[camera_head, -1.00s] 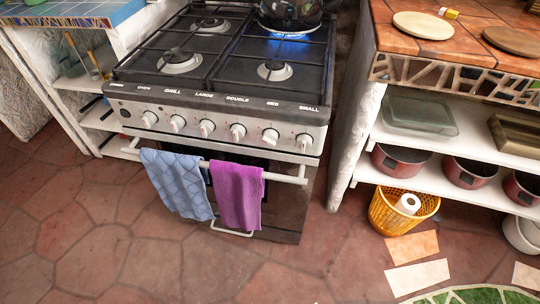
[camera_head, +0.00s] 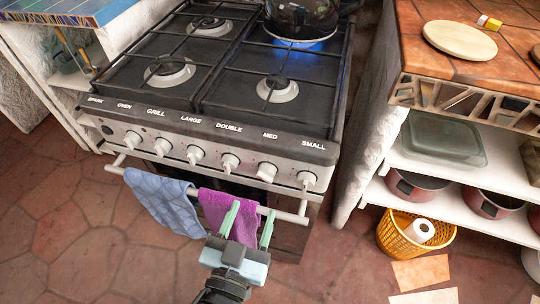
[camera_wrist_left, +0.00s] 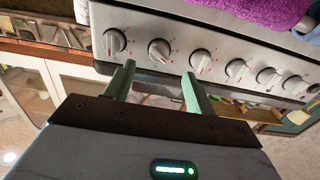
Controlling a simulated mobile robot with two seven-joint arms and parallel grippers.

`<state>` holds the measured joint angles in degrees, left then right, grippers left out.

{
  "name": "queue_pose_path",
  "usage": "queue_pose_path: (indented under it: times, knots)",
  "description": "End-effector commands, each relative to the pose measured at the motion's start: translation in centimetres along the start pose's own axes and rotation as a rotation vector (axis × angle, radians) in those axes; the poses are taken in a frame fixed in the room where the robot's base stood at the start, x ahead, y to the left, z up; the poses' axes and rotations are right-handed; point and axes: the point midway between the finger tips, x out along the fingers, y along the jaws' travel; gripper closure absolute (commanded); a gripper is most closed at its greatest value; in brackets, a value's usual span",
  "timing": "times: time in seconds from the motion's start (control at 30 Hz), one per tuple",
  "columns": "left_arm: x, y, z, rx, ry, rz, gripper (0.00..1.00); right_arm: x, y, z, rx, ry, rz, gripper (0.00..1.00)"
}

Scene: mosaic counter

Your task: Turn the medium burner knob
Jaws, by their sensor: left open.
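The medium burner knob (camera_head: 266,172) is on the stove's front panel, under the MED label and second from the right. It is pale, with its grip tilted. My left gripper (camera_head: 248,215) is open and empty, below this knob in the head view and in front of the purple towel and rail. In the left wrist view, which looks upside down, the same knob (camera_wrist_left: 158,50) appears second from the left, beyond the gap between the green fingers (camera_wrist_left: 157,85). The fingers are apart from it. My right gripper is not in view.
The small burner knob (camera_head: 306,180) and double knob (camera_head: 230,163) flank it. A towel rail (camera_head: 288,215) carries purple (camera_head: 215,208) and blue (camera_head: 160,200) towels. A dark pot (camera_head: 300,18) stands over a blue flame. A yellow basket (camera_head: 400,240) sits on the floor at right.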

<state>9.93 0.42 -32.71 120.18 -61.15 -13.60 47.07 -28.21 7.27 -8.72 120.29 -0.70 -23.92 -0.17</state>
Motion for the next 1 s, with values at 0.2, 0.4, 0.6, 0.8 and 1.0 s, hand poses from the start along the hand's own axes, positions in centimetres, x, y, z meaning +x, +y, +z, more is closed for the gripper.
queue_pose_path:
  times: [0.2, 0.4, 0.6, 0.8, 1.0]
  knots:
    - [0.1, 0.1, -0.2, -0.013, 0.002, -0.006, 0.45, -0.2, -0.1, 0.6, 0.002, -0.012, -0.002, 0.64]
    - [0.7, 0.1, -0.2, -0.011, 0.002, -0.005, 0.45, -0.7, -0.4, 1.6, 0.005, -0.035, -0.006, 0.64]
    - [3.2, 0.1, -0.5, -0.009, 0.005, -0.005, 0.45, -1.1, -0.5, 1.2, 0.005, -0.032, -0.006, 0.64]
    - [5.9, 0.1, -0.4, -0.009, 0.004, -0.005, 0.45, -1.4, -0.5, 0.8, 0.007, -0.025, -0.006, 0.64]
    - [7.6, 0.1, -0.2, -0.01, 0.001, -0.005, 0.45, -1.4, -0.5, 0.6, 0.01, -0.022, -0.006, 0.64]
